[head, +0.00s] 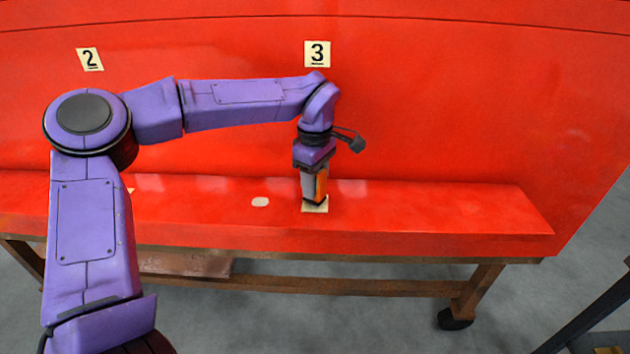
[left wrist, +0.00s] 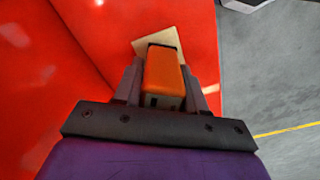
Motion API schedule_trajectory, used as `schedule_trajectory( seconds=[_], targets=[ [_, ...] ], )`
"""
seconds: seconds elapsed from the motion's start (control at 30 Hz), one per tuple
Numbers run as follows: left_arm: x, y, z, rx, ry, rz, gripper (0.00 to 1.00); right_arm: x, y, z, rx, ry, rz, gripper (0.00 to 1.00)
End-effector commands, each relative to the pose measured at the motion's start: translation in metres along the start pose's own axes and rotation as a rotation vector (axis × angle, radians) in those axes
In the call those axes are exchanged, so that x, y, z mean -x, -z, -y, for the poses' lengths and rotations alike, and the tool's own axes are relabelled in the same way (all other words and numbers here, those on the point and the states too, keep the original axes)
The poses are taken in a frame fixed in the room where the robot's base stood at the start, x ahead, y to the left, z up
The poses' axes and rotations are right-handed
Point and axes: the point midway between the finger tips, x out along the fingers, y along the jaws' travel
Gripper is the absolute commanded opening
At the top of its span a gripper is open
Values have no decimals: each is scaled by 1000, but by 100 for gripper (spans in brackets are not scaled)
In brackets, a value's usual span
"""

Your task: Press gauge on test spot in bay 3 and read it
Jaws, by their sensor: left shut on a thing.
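My left gripper (head: 315,192) is shut on the orange gauge (head: 321,184), below the label 3 (head: 317,54) on the red panel. The gauge is upright, with its lower end at a cream square patch (head: 315,208) on the red ledge. I cannot tell whether it is pressed against the patch or just above it. In the left wrist view the gauge (left wrist: 163,75) sits between both fingers, and the patch (left wrist: 172,38) shows behind it. No reading is visible on the gauge. My right gripper is not in view.
The red ledge (head: 440,205) runs along the foot of the tall red panel (head: 450,110). A pale round spot (head: 260,202) lies left of the patch. Label 2 (head: 90,59) is further left. A wooden stand with casters (head: 455,319) carries the panel.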

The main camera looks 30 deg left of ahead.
Motion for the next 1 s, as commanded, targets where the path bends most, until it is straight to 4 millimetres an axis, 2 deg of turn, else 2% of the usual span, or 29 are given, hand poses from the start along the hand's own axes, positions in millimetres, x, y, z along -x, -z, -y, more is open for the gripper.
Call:
schedule_trajectory(
  seconds=[1.0],
  targets=[
    [-10, 0, 0, 0, 0, 0, 5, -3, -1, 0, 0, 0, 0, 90]
  ],
)
